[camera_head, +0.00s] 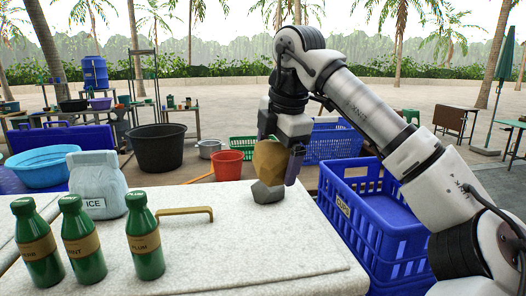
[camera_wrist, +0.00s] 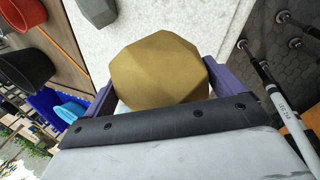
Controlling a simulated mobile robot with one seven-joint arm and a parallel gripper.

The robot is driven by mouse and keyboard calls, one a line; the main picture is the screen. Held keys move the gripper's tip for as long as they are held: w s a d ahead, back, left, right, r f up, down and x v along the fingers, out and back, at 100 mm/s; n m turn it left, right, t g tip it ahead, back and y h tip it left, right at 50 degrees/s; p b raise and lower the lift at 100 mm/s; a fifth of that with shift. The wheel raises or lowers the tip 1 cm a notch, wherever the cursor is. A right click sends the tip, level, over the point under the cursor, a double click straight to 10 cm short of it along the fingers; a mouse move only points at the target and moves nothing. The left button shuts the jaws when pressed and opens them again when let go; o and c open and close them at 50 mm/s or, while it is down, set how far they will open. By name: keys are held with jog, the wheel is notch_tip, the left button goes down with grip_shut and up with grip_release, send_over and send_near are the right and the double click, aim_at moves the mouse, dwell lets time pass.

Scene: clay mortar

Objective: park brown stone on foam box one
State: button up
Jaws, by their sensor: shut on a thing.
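The brown stone (camera_head: 271,160) is a faceted ochre lump between the purple fingers of my gripper (camera_head: 281,163). In the wrist view the brown stone (camera_wrist: 160,75) fills the space between both fingers. My gripper is shut on it. A grey stone (camera_head: 267,192) rests on the white speckled foam box top (camera_head: 235,250), near its far right edge. The brown stone shows directly above the grey stone; I cannot tell whether they touch. The grey stone also shows at the top of the wrist view (camera_wrist: 97,10).
A brass handle (camera_head: 185,211), an ICE bag (camera_head: 97,183) and green bottles (camera_head: 145,240) stand on the left part of the top. A blue CUPS crate (camera_head: 345,210) is to the right. A red bucket (camera_head: 228,166) and black tub (camera_head: 157,150) are behind.

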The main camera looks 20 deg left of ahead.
notch_tip(320, 180, down, 16)
jog(key=shift+f+p, duration=0.25)
jog(key=shift+p, duration=0.3)
jog(key=o, duration=1.5)
jog(key=shift+f, duration=0.15)
jog(key=b+v, duration=0.1)
jog(key=v, duration=1.1)
